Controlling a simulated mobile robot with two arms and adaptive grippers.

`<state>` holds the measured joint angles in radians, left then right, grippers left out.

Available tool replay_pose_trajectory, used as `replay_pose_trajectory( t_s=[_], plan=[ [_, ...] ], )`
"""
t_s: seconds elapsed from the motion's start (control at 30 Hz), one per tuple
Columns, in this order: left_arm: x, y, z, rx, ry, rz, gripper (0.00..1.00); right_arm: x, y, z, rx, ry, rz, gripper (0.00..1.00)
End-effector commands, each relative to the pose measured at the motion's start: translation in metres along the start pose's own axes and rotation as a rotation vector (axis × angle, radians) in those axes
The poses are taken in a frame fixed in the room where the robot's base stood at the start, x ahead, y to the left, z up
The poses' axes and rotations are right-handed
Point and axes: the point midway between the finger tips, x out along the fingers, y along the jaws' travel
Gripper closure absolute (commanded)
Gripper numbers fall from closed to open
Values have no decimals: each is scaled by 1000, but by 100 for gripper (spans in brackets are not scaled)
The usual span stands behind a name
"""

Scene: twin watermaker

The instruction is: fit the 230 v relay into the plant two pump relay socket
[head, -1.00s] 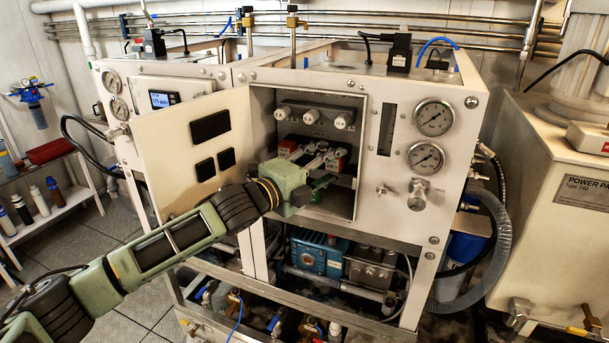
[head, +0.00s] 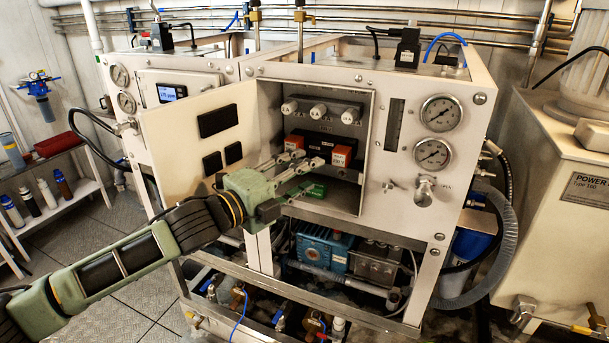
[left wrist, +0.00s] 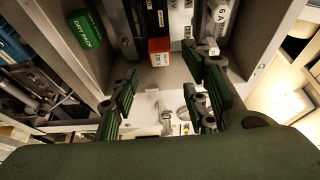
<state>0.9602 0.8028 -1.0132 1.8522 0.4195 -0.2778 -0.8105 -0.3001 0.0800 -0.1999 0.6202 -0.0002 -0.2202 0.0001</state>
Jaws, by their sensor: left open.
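Two orange-and-white relays show inside the open control box in the head view, one at left (head: 293,142) and one at right (head: 343,155). Both sit along a dark row below the white knobs. My left gripper (head: 308,175) is open and empty at the box opening, in front of and below the relays. In the left wrist view its spread fingers (left wrist: 160,82) frame a red-orange relay (left wrist: 160,46) beyond them, apart from it. I cannot make out an empty socket.
The open cream door (head: 180,125) stands left of my gripper. Several white knobs (head: 319,110) are above the relays. Gauges (head: 438,113) are on the front panel.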

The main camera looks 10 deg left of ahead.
Motion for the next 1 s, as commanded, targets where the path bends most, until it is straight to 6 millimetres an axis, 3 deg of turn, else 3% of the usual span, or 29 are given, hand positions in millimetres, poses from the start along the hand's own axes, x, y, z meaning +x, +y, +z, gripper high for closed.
replay_pose_trajectory(
  t_s=[0.17,0.4,0.7,0.87,1.0],
  plan=[
    [15,-3,-26,-140,-11,-8,76,-24,0,-2,0,0,0,50],
    [32,-8,-55,-535,-137,-71,97,-66,0,-6,1,0,-2,50],
    [22,-2,-47,-896,-328,-175,100,-93,0,-9,1,1,-2,50],
    [24,2,-42,-941,-357,-193,100,-91,0,-9,1,1,-1,50],
    [38,3,-37,-939,-355,-195,100,-85,0,-8,1,1,-1,50]
  ],
)
